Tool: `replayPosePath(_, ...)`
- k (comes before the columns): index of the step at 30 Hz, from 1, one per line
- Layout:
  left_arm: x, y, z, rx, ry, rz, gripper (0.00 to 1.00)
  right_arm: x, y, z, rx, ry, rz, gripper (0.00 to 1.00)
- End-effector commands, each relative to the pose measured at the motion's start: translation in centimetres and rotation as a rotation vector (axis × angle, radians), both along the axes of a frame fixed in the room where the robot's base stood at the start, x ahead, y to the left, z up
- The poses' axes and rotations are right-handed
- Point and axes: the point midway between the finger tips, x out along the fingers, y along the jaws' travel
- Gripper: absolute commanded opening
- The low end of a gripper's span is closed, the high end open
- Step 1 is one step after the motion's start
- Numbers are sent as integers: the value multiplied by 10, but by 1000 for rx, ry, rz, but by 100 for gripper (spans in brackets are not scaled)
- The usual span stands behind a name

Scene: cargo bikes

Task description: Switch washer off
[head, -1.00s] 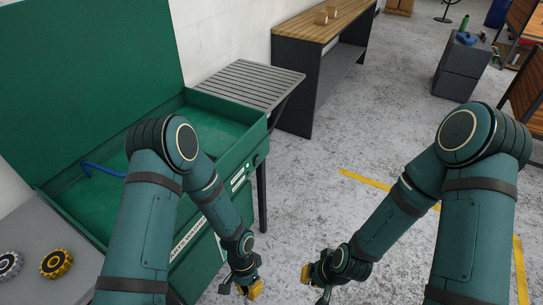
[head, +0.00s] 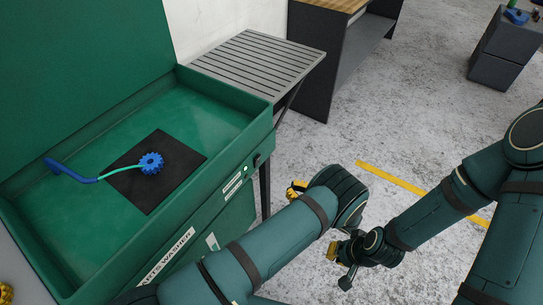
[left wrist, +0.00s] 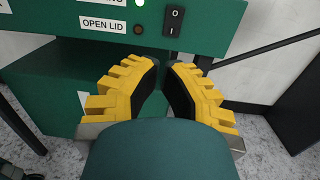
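The green washer (head: 225,145) stands at the left with its lid up. Its black rocker switch (left wrist: 173,20), marked O and I, is on the front panel; in the head view it is a small dark spot (head: 257,160) near the right front corner. An indicator beside it (left wrist: 138,3) glows; a lower one (left wrist: 138,29) by "OPEN LID" is dark. My left gripper (left wrist: 164,65) has its yellow fingers nearly together, empty, just below the switch and apart from it. In the head view my left arm partly hides it. My right gripper (head: 340,263) hangs over the floor, its opening unclear.
A slatted side shelf (head: 262,62) adjoins the washer's far end. A workbench (head: 318,50) stands beyond. Open floor lies to the right.

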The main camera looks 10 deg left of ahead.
Motion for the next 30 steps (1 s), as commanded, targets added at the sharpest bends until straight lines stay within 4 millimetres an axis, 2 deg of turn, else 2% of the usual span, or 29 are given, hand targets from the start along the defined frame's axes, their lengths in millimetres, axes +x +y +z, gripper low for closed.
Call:
replayPosePath(5,4,-11,7,53,-30,-31,0,0,0,-2,0,1,1,0)
replayPosePath(17,5,-5,7,51,-29,-27,0,0,0,-1,0,1,0,0)
replayPosePath(23,14,21,11,51,-27,-24,0,0,0,-1,0,1,0,0)
replayPosePath(30,30,66,17,51,-28,-23,0,0,0,-1,0,1,0,0)
